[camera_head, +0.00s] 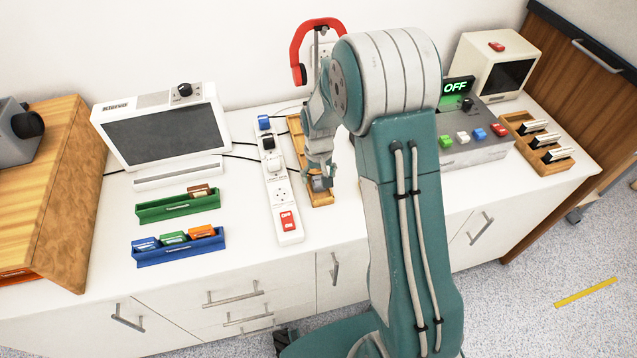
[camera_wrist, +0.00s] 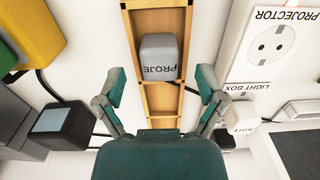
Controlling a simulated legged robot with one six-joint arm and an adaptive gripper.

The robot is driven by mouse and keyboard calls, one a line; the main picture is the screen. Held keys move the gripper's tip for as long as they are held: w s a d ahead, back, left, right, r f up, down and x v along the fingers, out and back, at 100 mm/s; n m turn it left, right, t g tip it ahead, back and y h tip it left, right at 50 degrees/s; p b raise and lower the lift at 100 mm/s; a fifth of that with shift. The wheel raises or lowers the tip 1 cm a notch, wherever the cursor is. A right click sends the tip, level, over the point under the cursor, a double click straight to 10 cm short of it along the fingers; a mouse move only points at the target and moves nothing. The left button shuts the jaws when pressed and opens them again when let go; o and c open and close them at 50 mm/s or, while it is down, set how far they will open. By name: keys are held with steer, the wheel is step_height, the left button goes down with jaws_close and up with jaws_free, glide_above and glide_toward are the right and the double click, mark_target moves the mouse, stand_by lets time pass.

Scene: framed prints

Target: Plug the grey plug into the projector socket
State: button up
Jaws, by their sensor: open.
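The grey plug (camera_wrist: 158,57), printed with letters starting "PROJE", lies in a narrow wooden tray (camera_wrist: 145,99). In the head view the grey plug (camera_head: 320,183) shows just under my fingers. My gripper (camera_wrist: 161,84) is open, with one finger on either side of the tray. The fingers look short of the plug in the wrist view, and nothing is between them. The projector socket (camera_wrist: 270,42) is an empty round outlet on the white power strip (camera_head: 292,237), labelled PROJECTOR. It also shows in the head view (camera_head: 280,194), left of my gripper (camera_head: 319,172).
Blue (camera_head: 263,122), black (camera_head: 267,142) and white (camera_head: 273,163) plugs fill the strip's far sockets. A red switch (camera_head: 287,220) is at its near end. A white-framed screen (camera_head: 165,130), green (camera_head: 178,207) and blue (camera_head: 178,247) racks stand left. A grey button box (camera_head: 470,135) stands right.

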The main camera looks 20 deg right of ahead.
step_height(320, 180, down, 2)
stand_by(0.4)
steer(key=c, duration=1.2)
steer(key=shift+o, duration=0.2)
